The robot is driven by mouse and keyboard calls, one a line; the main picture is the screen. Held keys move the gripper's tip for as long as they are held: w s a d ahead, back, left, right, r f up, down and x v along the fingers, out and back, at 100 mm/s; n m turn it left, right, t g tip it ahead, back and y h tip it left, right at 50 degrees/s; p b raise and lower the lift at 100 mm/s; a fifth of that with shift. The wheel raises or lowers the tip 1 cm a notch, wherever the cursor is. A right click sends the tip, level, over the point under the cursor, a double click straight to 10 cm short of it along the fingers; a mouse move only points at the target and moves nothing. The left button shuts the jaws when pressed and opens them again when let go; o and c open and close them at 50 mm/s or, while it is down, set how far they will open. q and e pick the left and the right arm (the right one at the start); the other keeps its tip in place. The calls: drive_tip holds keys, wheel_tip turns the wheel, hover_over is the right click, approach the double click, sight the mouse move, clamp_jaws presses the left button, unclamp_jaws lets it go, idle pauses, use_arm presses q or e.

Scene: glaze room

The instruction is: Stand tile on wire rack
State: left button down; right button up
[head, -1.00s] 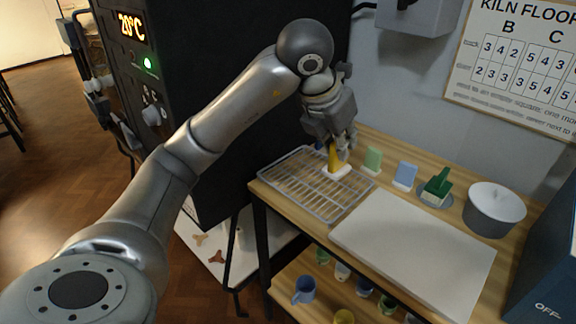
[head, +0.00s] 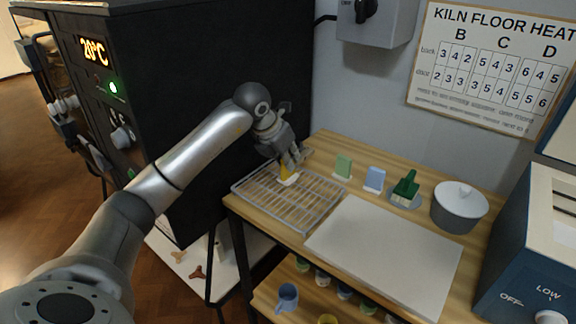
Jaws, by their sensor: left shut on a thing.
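The wire rack (head: 325,207) lies at the left end of the wooden bench. My left gripper (head: 287,168) is over the rack's back part, shut on a yellow tile (head: 284,173) that stands upright with a white foot at its base. The fingers hide the tile's upper part. The white foot looks to be at the rack's wires, but I cannot tell if it touches them. A green tile (head: 343,167) and a blue tile (head: 374,180) stand upright on the bench to the right. My right gripper is not in view.
A green brush (head: 406,190) rests on a grey disc behind a large white board (head: 385,254). A lidded grey pot (head: 459,207) stands at the right, near a blue machine (head: 535,240). The black kiln (head: 205,90) rises close at the left. Cups sit on the lower shelf.

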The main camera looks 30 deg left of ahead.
sight(292, 173)
use_arm(q)
wheel_tip(292, 173, down, 2)
drive_tip(key=shift+f+p, duration=0.1)
drive_tip(key=shift+p, duration=0.2)
drive_tip(key=shift+f, duration=0.25)
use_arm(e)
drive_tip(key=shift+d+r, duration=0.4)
use_arm(q)
drive_tip(key=shift+d, duration=0.1)
drive_tip(key=shift+f, duration=0.15)
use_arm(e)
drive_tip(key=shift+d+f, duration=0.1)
use_arm(q)
drive_tip(key=c, duration=1.5)
unclamp_jaws()
drive_tip(key=shift+o, duration=0.2)
